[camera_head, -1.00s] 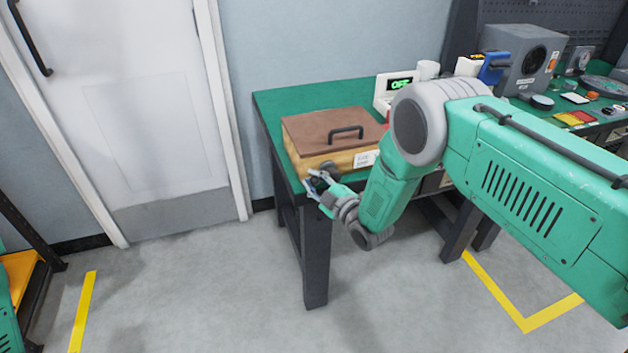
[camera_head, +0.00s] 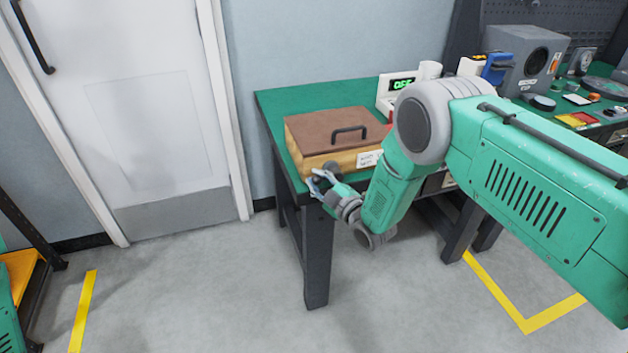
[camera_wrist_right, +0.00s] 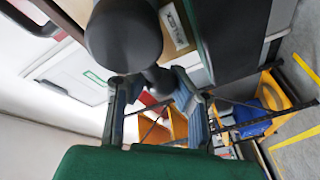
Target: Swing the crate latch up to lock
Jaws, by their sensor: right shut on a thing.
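The wooden crate (camera_head: 310,160) with a brown lid (camera_head: 318,133) and a dark handle sits on the left end of the green bench. The lid is down. My right gripper (camera_head: 318,180) is at the crate's front face, near the front edge of the bench. In the right wrist view its two fingers (camera_wrist_right: 152,95) are shut on the stem of the dark latch (camera_wrist_right: 158,78), whose round knob (camera_wrist_right: 122,35) fills the upper middle. The latch (camera_head: 332,168) shows small and partly hidden in the head view, so its exact angle is unclear. My left gripper is out of view.
A box with a green "OFF" display (camera_head: 403,84) and a white mug (camera_head: 430,70) stand behind the crate. A grey speaker-like unit (camera_head: 525,60) and small parts lie at the right. The floor left of the bench is clear up to the door (camera_head: 130,110).

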